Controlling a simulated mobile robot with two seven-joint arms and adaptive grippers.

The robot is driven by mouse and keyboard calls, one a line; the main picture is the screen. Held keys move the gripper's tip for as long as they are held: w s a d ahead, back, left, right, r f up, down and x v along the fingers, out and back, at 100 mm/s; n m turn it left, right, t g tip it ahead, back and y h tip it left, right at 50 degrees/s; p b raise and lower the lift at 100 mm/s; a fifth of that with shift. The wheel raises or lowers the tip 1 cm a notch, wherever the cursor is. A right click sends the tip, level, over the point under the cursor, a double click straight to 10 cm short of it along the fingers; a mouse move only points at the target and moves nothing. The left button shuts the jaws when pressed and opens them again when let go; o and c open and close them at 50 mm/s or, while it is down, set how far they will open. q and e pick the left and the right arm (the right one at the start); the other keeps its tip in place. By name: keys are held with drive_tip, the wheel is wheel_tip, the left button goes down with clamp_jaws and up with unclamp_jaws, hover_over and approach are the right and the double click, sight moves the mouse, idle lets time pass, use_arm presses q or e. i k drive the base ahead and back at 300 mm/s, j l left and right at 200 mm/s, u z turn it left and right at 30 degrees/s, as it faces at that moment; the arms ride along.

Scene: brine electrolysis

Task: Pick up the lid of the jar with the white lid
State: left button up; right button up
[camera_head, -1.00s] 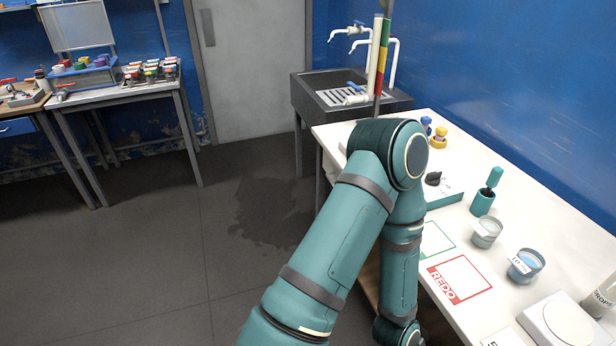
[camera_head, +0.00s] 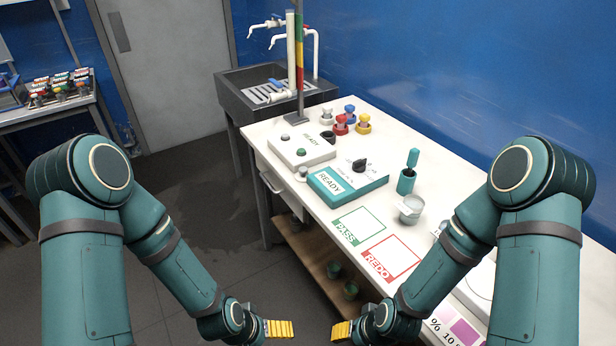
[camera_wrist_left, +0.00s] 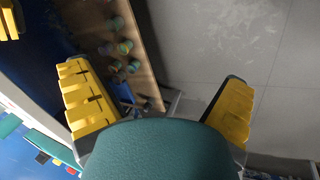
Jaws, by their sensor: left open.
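I cannot make out a jar with a white lid in either view. My left gripper (camera_head: 280,329) is open and empty, low in front of the bench in the head view. In the left wrist view its two yellow fingers (camera_wrist_left: 157,80) are wide apart with nothing between them. My right gripper (camera_head: 342,331) is beside it at the bottom edge, and its jaw opening does not show clearly. Small greenish jars (camera_head: 333,270) stand on the lower shelf. Several small jars (camera_wrist_left: 118,48) also show in the left wrist view, too small to tell their lids.
The white bench (camera_head: 325,218) holds a teal READY box (camera_head: 345,190), a teal pot (camera_head: 406,183), a grey cup (camera_head: 410,210) and coloured-topped items (camera_head: 341,125). A wooden lower shelf (camera_head: 310,258) lies under it. A sink (camera_head: 270,95) stands behind. The floor at left is open.

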sight(302, 176)
drive_tip(key=k+l+z, duration=0.3)
drive_tip(key=k, duration=0.2)
drive_tip(key=z, duration=2.6)
drive_tip(key=k+j, duration=0.15)
drive_tip(key=j, duration=0.2)
drive_tip(key=k+j, duration=0.2)
drive_tip(key=j, duration=0.2)
drive_tip(key=k+j, duration=0.15)
drive_tip(key=j, duration=0.2)
drive_tip(key=k+j, duration=0.2)
drive_tip(key=j, duration=0.2)
drive_tip(key=k+j, duration=0.15)
drive_tip(key=j, duration=0.2)
drive_tip(key=k+j, duration=0.2)
drive_tip(key=j, duration=0.15)
drive_tip(key=k+j, duration=0.15)
drive_tip(key=j, duration=0.25)
drive_tip(key=k+j, duration=0.2)
drive_tip(key=j, duration=0.15)
